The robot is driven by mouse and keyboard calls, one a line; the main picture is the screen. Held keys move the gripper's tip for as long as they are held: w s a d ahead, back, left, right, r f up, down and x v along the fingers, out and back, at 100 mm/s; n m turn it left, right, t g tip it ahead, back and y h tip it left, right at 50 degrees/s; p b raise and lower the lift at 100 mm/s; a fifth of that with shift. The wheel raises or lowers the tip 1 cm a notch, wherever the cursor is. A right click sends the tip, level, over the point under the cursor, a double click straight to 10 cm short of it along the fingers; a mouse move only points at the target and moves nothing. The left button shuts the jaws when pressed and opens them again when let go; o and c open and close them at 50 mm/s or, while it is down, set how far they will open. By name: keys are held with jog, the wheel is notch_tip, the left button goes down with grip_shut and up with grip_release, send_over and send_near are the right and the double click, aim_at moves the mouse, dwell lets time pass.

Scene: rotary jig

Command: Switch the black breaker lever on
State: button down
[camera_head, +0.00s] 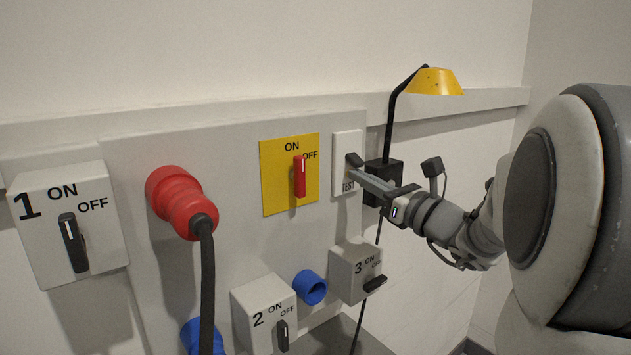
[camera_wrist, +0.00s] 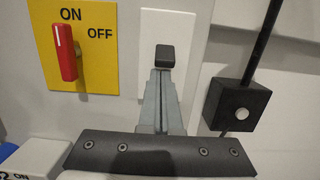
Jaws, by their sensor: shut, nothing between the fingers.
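The black breaker lever (camera_head: 354,159) sticks out of a white wall plate (camera_head: 347,138) with "TEST" lettered near its bottom. In the wrist view the lever (camera_wrist: 165,56) shows as a dark block in the middle of the white plate (camera_wrist: 181,25). My gripper (camera_head: 353,173) is shut with nothing between its fingers. Its fingertips (camera_wrist: 161,74) sit right at the lower side of the lever. Whether they touch it I cannot tell. The fingers hide the lower part of the plate in the wrist view.
A yellow plate (camera_head: 270,185) with a red switch (camera_head: 299,177) is left of the white plate. A black box (camera_head: 376,172) carrying a lamp (camera_head: 434,82) is close on the right. Switch box 3 (camera_head: 345,277) and a blue socket (camera_head: 310,287) are below.

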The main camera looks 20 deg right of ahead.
aim_at(358, 161)
dwell(0.4)
jog(key=shift+r+g+p, duration=0.2)
jog(key=shift+g+p, duration=0.1)
jog(key=shift+p, duration=0.4)
jog(key=shift+s+d+r+g+h+p, duration=0.1)
jog(key=shift+s+r+g+h+p, duration=0.2)
jog(key=shift+p, duration=0.5)
jog(key=shift+w+r+g+h+p, duration=0.1)
jog(key=shift+g+p, duration=0.3)
jog(key=shift+p, duration=0.4)
jog(key=shift+s+r+g+p, duration=0.35)
jog(key=shift+r+p, duration=0.2)
jog(key=shift+p, duration=0.65)
jog(key=shift+d+r, duration=0.1)
jog(key=shift+r, duration=0.4)
jog(key=shift+f, duration=0.1)
